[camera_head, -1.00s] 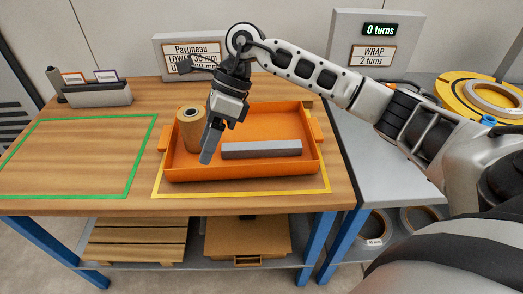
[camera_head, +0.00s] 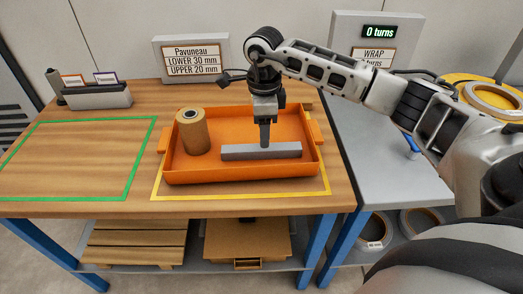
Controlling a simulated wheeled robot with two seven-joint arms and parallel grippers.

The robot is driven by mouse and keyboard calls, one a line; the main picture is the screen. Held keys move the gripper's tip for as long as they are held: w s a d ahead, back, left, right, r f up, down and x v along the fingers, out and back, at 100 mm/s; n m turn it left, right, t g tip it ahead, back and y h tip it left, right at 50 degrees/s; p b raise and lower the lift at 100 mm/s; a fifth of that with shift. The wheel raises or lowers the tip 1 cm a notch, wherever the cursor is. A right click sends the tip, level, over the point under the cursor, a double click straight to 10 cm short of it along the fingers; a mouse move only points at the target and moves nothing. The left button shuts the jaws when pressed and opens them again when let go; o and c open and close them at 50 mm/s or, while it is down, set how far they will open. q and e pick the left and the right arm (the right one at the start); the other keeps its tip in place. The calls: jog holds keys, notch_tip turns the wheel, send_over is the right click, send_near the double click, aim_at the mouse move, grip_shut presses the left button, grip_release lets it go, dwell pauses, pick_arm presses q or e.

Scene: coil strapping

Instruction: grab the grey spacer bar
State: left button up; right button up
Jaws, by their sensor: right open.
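The grey spacer bar (camera_head: 238,152) lies lengthwise in the right part of the orange tray (camera_head: 190,175). My right gripper (camera_head: 265,143) points straight down over the middle of the bar, its fingertips at or just above the bar's top. Its fingers line up one behind the other, so the gap between them is hidden. It is open. I cannot tell whether the fingers straddle the bar. My left gripper is not in view.
A brown roll (camera_head: 192,131) stands in the tray's left part. The green-outlined area (camera_head: 75,160) on the left of the table is empty. A sign (camera_head: 190,58) stands at the back, and a grey bench (camera_head: 375,160) with a wrap display (camera_head: 374,42) stands at the right.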

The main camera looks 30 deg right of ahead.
aim_at(261, 151)
notch_tip(261, 151, down, 5)
jog(key=shift+s+d+f, duration=0.15)
jog(key=c, duration=1.1)
